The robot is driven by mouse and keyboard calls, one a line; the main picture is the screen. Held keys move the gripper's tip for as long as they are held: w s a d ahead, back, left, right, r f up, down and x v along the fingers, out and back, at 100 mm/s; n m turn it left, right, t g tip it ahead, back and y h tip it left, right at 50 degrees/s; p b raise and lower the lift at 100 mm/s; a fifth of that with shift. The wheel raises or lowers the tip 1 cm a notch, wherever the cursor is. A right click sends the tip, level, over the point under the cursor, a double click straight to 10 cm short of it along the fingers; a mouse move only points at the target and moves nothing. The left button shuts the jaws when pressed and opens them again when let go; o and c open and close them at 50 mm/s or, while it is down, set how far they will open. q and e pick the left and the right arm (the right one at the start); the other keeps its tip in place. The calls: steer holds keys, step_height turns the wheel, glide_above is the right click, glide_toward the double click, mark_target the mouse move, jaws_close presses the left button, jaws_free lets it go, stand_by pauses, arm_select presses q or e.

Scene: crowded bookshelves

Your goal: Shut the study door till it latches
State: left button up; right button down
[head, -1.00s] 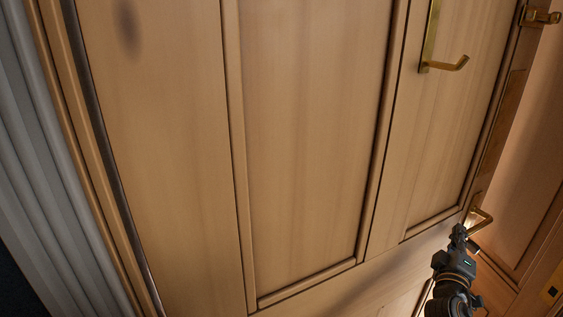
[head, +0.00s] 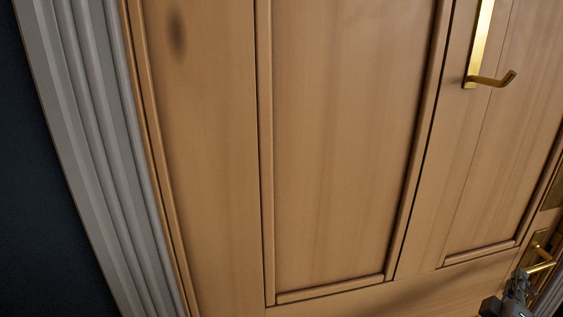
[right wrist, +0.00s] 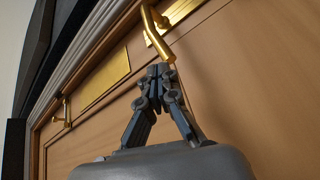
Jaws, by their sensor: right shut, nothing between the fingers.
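The wooden panelled study door (head: 340,150) fills most of the head view. A brass plate with a bent lever (head: 490,78) is on it at the upper right. Another brass lever handle (head: 541,266) shows at the lower right. My right gripper (head: 521,276) is just below that lower handle, partly cut off by the picture edge. In the right wrist view my right gripper (right wrist: 161,72) is shut and empty, its tips close under a brass lever (right wrist: 157,42); I cannot tell if they touch. Whether the door is latched cannot be told. My left gripper is out of view.
Grey moulded door trim (head: 105,150) runs along the left side, with a dark wall (head: 45,200) beyond it. The right wrist view also shows a flat brass plate (right wrist: 104,80) and a smaller brass fitting (right wrist: 65,115) on the wood.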

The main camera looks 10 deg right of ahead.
steer(key=shift+s, duration=0.3)
stand_by(0.5)
